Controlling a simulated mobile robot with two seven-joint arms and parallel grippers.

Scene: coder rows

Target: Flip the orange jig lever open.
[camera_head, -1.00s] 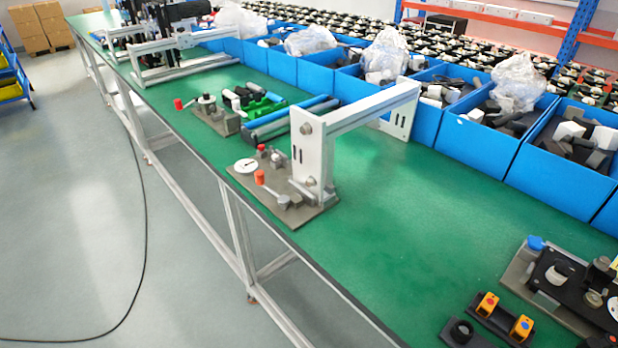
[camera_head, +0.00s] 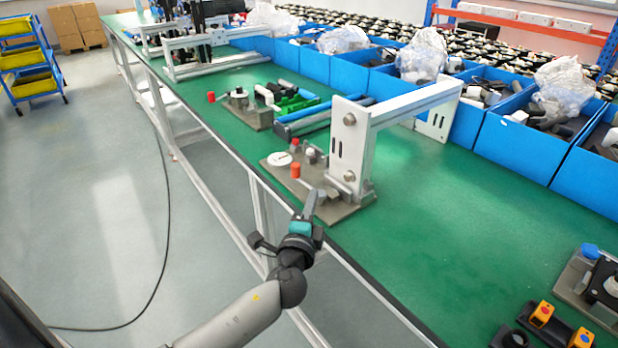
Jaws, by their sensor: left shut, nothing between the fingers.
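The orange jig lever (camera_head: 296,170) stands up from a grey metal jig plate (camera_head: 345,212) near the front edge of the green bench. A white round dial (camera_head: 279,159) and a small red knob (camera_head: 295,143) are beside it on the plate. My left gripper (camera_head: 312,200) is shut and empty. It appears just in front of the plate, below and right of the orange lever in the picture, with no visible contact with the lever. My right gripper is out of view.
A white-and-grey frame (camera_head: 352,150) rises behind the jig. Blue bins (camera_head: 520,140) line the back. A second fixture (camera_head: 240,103) stands farther left. Orange switch blocks (camera_head: 543,313) sit at the lower right. The green bench (camera_head: 450,220) is clear right of the frame.

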